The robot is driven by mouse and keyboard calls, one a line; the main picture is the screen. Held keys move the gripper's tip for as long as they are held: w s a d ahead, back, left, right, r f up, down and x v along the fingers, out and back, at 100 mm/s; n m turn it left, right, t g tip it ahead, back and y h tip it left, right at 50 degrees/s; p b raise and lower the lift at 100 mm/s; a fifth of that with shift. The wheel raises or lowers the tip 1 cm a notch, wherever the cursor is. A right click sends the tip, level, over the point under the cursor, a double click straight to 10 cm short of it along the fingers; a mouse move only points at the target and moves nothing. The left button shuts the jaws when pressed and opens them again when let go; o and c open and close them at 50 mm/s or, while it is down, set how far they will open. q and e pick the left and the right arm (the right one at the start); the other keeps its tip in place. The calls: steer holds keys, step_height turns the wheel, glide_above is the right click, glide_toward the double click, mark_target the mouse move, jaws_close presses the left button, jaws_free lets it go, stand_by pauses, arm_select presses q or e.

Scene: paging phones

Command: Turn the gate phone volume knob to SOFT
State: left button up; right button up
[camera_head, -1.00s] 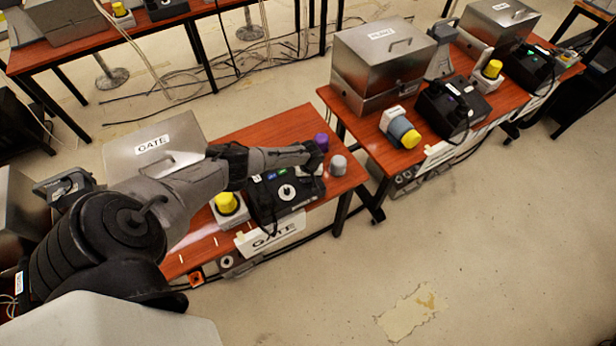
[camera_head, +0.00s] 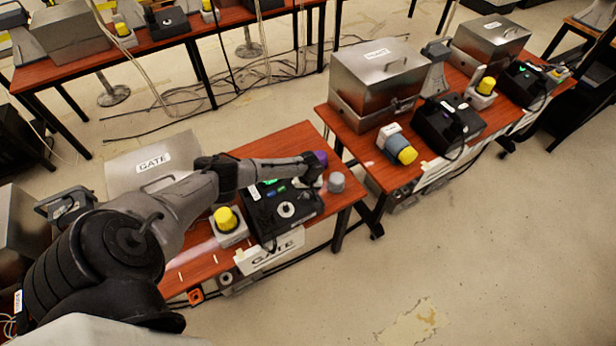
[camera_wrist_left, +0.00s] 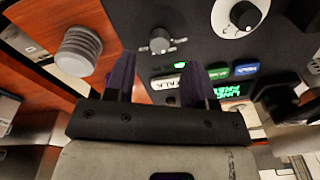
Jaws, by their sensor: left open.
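The gate phone is a black box (camera_head: 265,222) on the near red-brown table, behind a GATE sign (camera_head: 270,250). In the left wrist view its dark panel (camera_wrist_left: 130,18) carries a small grey winged knob (camera_wrist_left: 160,42) and a white dial with a black centre (camera_wrist_left: 240,16). No volume or SOFT lettering is readable. My left gripper (camera_head: 315,180) reaches over the phone's far right end. In the left wrist view its two dark purple fingers (camera_wrist_left: 156,78) are open and apart, with the winged knob just beyond their tips, not gripped. My right gripper is not in view.
Lit green and blue buttons (camera_wrist_left: 218,73) lie beside the fingers. A ridged grey cylinder (camera_wrist_left: 78,52) stands left of the panel. A yellow-topped button box (camera_head: 227,222) and a metal GATE case (camera_head: 150,160) share the table. Another equipped table (camera_head: 400,175) stands to the right.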

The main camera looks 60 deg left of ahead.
mark_target(308, 201)
arm_select(q)
step_height(308, 201, up, 10)
steer(key=p, duration=0.1)
steer(key=shift+d+f, duration=0.25)
steer(key=shift+d, duration=0.15)
stand_by(0.4)
